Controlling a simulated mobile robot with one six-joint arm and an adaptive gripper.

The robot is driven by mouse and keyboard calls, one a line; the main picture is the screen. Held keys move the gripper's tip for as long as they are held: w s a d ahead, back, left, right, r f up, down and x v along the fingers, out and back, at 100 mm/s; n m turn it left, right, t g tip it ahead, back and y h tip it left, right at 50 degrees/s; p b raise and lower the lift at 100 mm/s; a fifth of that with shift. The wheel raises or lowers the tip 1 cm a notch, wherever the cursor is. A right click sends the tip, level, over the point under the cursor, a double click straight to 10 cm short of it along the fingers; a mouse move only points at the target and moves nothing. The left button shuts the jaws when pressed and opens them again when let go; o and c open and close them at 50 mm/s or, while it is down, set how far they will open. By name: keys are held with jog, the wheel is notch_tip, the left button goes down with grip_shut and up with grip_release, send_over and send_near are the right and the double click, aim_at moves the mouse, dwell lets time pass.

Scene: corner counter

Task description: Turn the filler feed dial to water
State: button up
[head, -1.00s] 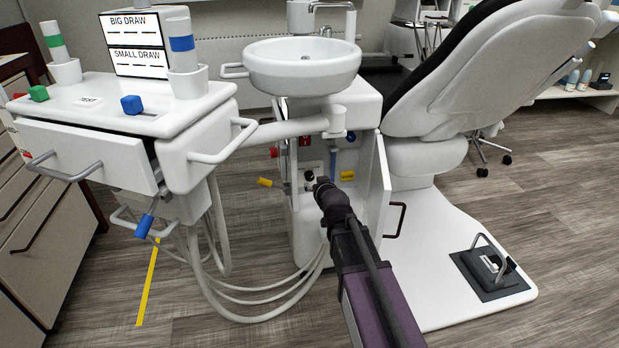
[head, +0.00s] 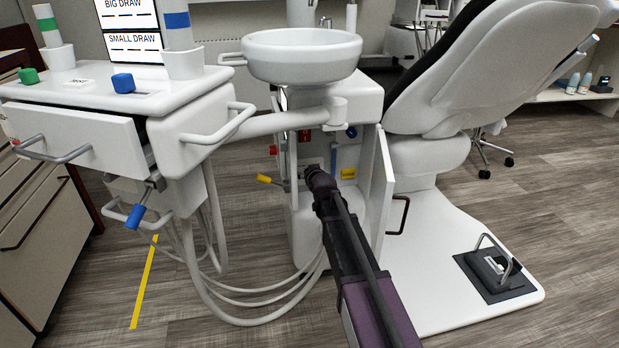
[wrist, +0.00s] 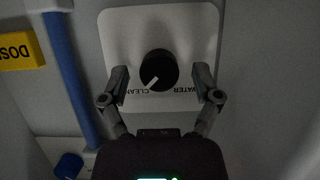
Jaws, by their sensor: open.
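The filler feed dial (wrist: 158,69) is a round black knob on a white plate (wrist: 190,25) in the wrist view. Its white pointer mark points down-left toward the label CLEAN (wrist: 131,91). The label WATER (wrist: 187,90) is at the lower right of the knob. My gripper (wrist: 160,76) is open, with one finger on each side of the knob. A gap shows between each finger and the knob, and I cannot tell how far off the plate they are. In the head view my arm reaches into the open cabinet and hides the dial.
A blue pipe (wrist: 70,75) and a yellow DOSE tag (wrist: 20,52) are left of the plate. A blue knob (wrist: 68,165) is at lower left. The open cabinet door (head: 382,190) stands right of my arm. Hoses (head: 240,300) hang left, and a yellow-tipped lever (head: 264,179) sticks out.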

jog(key=shift+w+f, duration=0.15)
jog(key=shift+w, duration=0.25)
grip_shut()
jog(key=shift+n, duration=0.3)
jog(key=shift+a+n+h+b, duration=0.1)
jog(key=shift+n+h+b, duration=0.25)
jog(key=shift+n+h, duration=0.75)
